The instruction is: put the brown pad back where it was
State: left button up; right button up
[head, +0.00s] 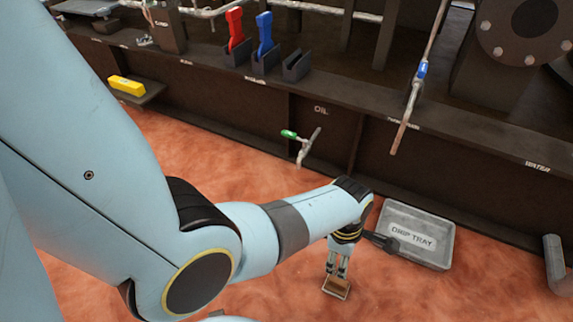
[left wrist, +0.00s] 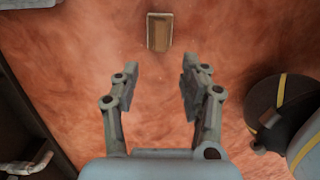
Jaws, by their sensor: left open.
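My right gripper is in neither view.
A grey drip tray (head: 430,222) lies right of my left gripper. Behind stands a dark bench (head: 330,125) with a green-handled valve (head: 290,134), red (head: 236,28) and blue (head: 265,32) handles in holders, and a yellow block (head: 127,85) on a ledge. The floor left of the pad is clear.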

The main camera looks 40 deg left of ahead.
pick_arm(q)
jog(key=shift+s, duration=0.1)
jog(key=s+a+r+m+t+y, duration=0.1)
jog(key=s+a+r+m+t, duration=0.2)
jog(key=s+a+m, duration=0.55)
jog(key=s+a+r+m+t, duration=0.1)
jog(key=s+r+m+t, duration=0.1)
jog(key=s+r+m, duration=0.2)
jog(key=s+a+r+m+t, duration=0.2)
jog(key=r+m, duration=0.7)
jog(key=r, duration=0.6)
jog(key=shift+s+r+m+t, duration=0.25)
jog(key=shift+s+m+t, duration=0.1)
jog(key=shift+s, duration=0.5)
jog(key=shift+a, duration=0.1)
